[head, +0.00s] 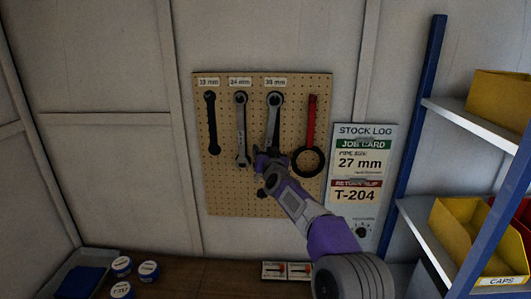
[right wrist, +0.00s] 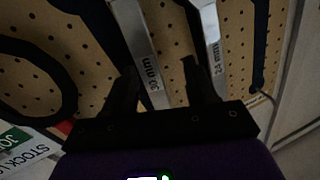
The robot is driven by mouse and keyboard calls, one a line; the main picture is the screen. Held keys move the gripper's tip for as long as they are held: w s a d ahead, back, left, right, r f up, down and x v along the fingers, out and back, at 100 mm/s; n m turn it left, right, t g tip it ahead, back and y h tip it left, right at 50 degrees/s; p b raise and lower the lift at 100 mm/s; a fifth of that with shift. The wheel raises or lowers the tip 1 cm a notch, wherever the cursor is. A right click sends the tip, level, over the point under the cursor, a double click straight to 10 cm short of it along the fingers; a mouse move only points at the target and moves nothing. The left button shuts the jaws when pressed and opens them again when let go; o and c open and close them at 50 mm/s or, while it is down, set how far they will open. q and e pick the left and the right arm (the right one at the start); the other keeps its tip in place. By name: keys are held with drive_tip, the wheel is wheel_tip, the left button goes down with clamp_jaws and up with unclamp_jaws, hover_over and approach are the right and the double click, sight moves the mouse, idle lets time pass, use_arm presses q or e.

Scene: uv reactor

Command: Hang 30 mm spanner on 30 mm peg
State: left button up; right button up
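The 30 mm spanner (head: 273,118) is upright against the pegboard, its ring end just under the 30 mm label (head: 275,82). The ring appears to be around the peg there, but the peg is too small to make out clearly. My right gripper (head: 268,160) is at the spanner's lower part and hides its lower end. In the right wrist view the shank marked 30 mm (right wrist: 148,72) shows between the two spread fingers of my right gripper (right wrist: 163,88), nearer the left finger, with a gap to the right one. My left gripper is not in view.
The 24 mm spanner (head: 241,130) hangs close on the left, with a dark spanner (head: 211,125) beyond it. A red-handled tool with a black ring (head: 311,125) hangs close on the right. A blue shelf rack (head: 415,130) stands right.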

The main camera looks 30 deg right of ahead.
drive_tip(key=b+v, duration=0.1)
drive_tip(key=v, duration=0.6)
drive_tip(key=shift+s, duration=0.25)
